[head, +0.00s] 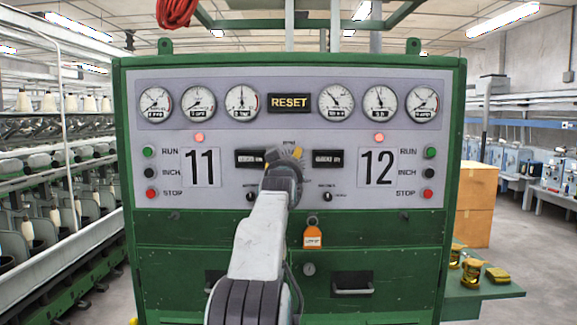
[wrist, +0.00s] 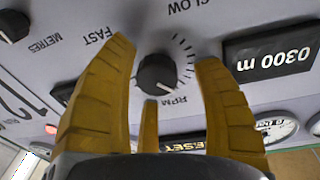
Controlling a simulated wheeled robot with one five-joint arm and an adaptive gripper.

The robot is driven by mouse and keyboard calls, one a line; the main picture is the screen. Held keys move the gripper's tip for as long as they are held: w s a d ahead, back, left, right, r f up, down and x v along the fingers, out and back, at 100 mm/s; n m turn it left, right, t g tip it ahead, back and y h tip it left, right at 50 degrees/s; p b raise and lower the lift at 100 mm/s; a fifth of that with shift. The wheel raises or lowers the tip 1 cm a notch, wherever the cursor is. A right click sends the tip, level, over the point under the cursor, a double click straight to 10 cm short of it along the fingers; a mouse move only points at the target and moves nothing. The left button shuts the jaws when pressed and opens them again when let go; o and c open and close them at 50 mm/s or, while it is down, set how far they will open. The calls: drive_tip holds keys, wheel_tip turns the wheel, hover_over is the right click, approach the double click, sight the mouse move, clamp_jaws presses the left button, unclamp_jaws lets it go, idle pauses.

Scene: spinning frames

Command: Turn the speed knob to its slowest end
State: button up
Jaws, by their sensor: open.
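The speed knob (wrist: 157,73) is a round black dial on the grey panel, seen in the wrist view. A short scale of tick marks runs round part of it, with FAST printed to its left, SLOW above and RPM below right. A pale mark on the knob seems to face lower right, towards RPM. My gripper (wrist: 165,55) is open, its yellow fingers on both sides of the knob with gaps showing, and a third finger tip below it. I cannot tell the depth between them. In the head view my gripper (head: 286,156) hides the knob.
The green cabinet's panel (head: 225,138) carries gauges, a RESET sign (head: 290,102) and RUN, INCH and STOP buttons. A metres knob (wrist: 12,25) and a counter (wrist: 272,58) flank the speed knob. An orange tag (head: 312,238) hangs below. Brass pieces (head: 472,270) stand on a right shelf.

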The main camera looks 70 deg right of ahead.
drive_tip(key=v, duration=1.2)
idle(0.3)
idle(0.3)
